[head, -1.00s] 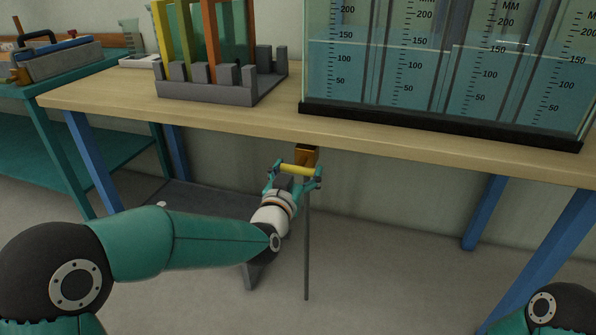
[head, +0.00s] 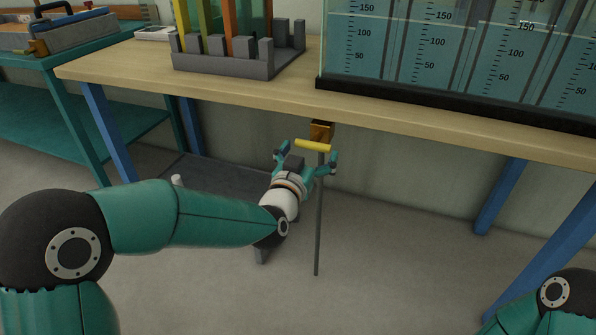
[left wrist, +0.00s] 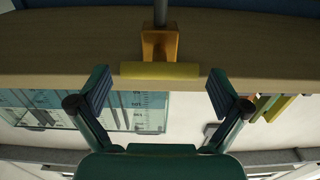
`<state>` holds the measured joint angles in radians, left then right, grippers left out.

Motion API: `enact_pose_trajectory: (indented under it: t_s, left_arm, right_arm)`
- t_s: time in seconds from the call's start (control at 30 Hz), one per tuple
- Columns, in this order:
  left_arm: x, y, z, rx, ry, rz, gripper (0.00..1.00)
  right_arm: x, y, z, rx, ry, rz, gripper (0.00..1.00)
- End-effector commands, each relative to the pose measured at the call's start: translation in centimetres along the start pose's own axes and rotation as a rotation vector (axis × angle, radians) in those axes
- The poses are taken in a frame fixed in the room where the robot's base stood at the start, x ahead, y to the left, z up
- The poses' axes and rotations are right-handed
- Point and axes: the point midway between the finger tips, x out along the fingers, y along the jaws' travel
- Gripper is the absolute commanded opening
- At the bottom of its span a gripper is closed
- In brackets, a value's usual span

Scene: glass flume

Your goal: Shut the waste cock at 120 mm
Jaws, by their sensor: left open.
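The waste cock is a brass block (head: 321,131) under the bench's front edge, with a yellow bar handle (head: 312,145) and a thin grey pipe (head: 318,220) below. The handle lies across, nearly level. My left gripper (head: 307,157) is open and empty, just below and short of the handle. In the left wrist view the handle (left wrist: 160,70) lies centred ahead of the spread fingers (left wrist: 161,91), with a gap to each. The glass flume (head: 460,50) holds bluish water, its surface near the 150 marks. My right gripper is out of view.
The wooden bench top (head: 130,68) overhangs the cock. A grey rack (head: 225,62) with coloured plates stands left of the flume. A teal side table (head: 80,55) is at the far left, and a blue bench leg (head: 500,197) is at the right. The floor below is mostly clear.

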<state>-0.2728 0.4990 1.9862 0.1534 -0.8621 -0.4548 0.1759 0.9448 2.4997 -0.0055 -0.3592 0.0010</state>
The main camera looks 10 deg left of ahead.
Motion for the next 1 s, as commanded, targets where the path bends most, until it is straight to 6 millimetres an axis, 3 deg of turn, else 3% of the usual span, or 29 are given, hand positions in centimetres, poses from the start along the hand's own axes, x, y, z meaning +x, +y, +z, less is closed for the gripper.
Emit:
enact_pose_trajectory:
  t_s: [0.3,0.5,1.0]
  left_arm:
    - [-6.4,0.0,0.0,0.000,-0.001,0.001,1.00]
    - [-9.0,0.0,0.1,0.000,-0.001,-0.001,1.00]
    - [-9.7,0.0,0.1,0.000,-0.001,0.000,1.00]
  right_arm:
    - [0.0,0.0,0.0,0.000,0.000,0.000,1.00]
    - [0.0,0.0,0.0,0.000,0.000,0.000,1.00]
    - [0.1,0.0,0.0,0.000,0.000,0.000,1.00]
